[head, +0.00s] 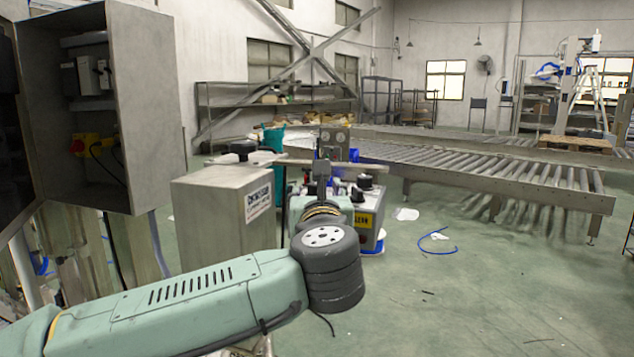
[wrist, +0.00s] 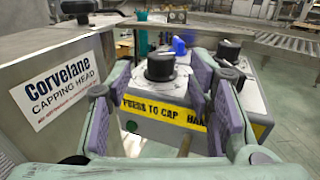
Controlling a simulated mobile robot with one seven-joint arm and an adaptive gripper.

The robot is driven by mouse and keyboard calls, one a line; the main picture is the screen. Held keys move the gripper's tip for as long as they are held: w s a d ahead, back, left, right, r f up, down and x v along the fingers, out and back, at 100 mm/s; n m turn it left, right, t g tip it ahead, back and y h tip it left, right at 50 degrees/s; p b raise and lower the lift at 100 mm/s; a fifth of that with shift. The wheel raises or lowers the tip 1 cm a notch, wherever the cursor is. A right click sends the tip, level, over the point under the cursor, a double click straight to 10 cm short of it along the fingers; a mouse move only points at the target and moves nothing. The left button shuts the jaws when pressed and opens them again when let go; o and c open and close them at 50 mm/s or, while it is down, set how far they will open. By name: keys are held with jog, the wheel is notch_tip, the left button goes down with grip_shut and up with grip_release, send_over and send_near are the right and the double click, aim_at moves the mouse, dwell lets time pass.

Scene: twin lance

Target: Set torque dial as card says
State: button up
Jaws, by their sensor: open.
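A grey control box (wrist: 262,98) carries two black knobs on top, a nearer knob (wrist: 160,67) and a farther right knob (wrist: 228,50). Its front has a yellow strip (wrist: 165,108) reading "PRESS TO CAP" and a part-hidden word. In the head view the box (head: 366,241) stands beyond my wrist, with a black knob (head: 365,182) visible. My gripper (wrist: 160,82) is open, and in the wrist view the nearer knob appears between its purple-padded fingers; contact cannot be told. I cannot tell which knob is the torque dial. No readable setting card shows.
A grey cabinet (head: 222,221) labelled "Corvelane Capping Head" stands close on the left; its label (wrist: 62,85) shows in the wrist view. An open electrical enclosure (head: 150,110) is at far left. A roller conveyor (head: 500,177) lies behind right. The right floor is mostly clear.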

aim_at(316, 184)
jog(key=shift+w+p, duration=0.5)
jog(key=shift+w, duration=2.3)
jog(key=shift+c, duration=0.3)
jog(key=shift+a, duration=0.1)
grip_shut()
